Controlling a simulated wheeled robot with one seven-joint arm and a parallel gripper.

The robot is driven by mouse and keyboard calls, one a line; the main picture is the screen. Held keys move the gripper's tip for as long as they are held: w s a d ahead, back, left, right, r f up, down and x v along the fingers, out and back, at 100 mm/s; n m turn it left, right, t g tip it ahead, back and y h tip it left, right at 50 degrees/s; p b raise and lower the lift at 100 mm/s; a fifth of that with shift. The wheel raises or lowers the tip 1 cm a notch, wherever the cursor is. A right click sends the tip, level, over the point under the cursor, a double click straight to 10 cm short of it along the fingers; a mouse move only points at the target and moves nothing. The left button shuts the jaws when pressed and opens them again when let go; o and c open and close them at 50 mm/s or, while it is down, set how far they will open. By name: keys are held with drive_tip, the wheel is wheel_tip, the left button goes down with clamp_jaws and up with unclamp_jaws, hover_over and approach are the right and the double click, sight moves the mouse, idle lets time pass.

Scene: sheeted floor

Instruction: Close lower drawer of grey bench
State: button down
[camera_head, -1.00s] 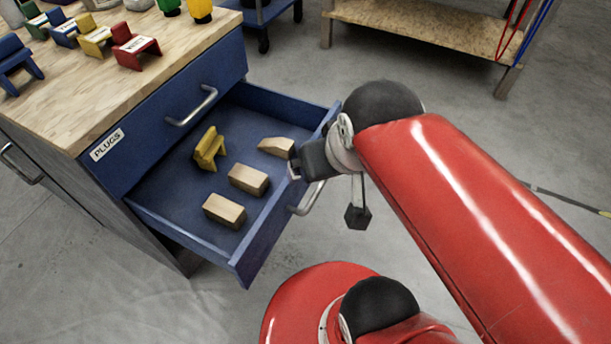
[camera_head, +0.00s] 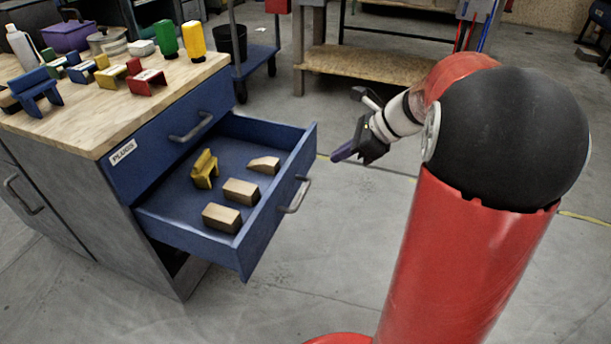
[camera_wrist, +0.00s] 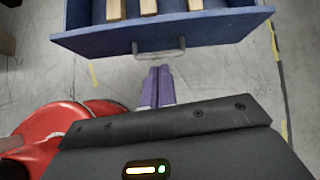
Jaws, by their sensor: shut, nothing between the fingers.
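The grey bench (camera_head: 145,230) has a wooden top and two blue drawers on this side. The upper drawer (camera_head: 165,150), labelled PLUGS, is shut. The lower drawer (camera_head: 270,228) is pulled well out, with a grey bar handle (camera_head: 295,195) on its front. It holds a yellow block (camera_head: 204,170) and three wooden blocks (camera_head: 240,191). My gripper (camera_head: 338,157) is shut and empty, to the right of the drawer front and apart from it. In the wrist view the purple fingers (camera_wrist: 157,80) are together, pointing towards the handle (camera_wrist: 158,49) with a small gap.
Several coloured blocks and bottles (camera_head: 193,40) stand on the bench top. A blue trolley (camera_head: 255,55) and a low wooden shelf (camera_head: 370,62) stand behind. The floor (camera_head: 290,300) in front of the drawer is clear.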

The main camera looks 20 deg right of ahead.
drive_tip(key=d+m, duration=0.1)
drive_tip(key=b, duration=0.2)
approach(289, 171)
drive_tip(key=x, duration=0.5)
drive_tip(key=shift+s+d+f, duration=0.15)
drive_tip(key=shift+f, duration=0.35)
drive_tip(key=shift+w+a, duration=0.25)
drive_tip(key=shift+a, duration=0.1)
drive_tip(key=shift+a+p, duration=0.1)
drive_tip(key=shift+p, duration=0.2)
